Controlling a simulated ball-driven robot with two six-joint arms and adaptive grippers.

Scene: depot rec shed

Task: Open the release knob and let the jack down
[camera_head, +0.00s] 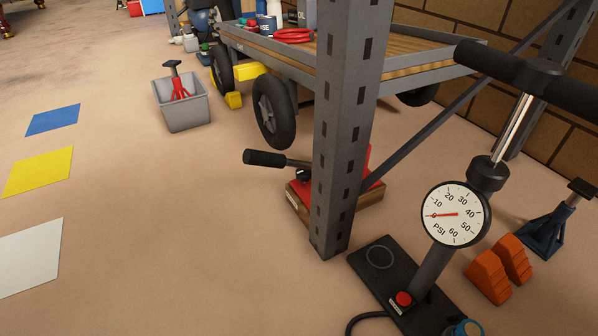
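The red jack (363,187) stands on a wooden block (370,213) on the floor, mostly behind a slotted grey upright post. Its handle (264,158) with a black grip sticks out to the left of the post, roughly level. A small dark knob (303,175) shows at the jack's left side, under the handle; I cannot tell whether it is the release knob or how far it is turned. The jack's top and its contact with the cart (300,61) are hidden by the post. Neither of my grippers is in view.
The slotted post (345,120) blocks the jack from the front. A floor pump with a gauge (455,214) stands at front right, beside orange chocks (490,276) and a blue stand (552,226). A grey bin (185,113) holds a red stand. Floor left of the jack is clear.

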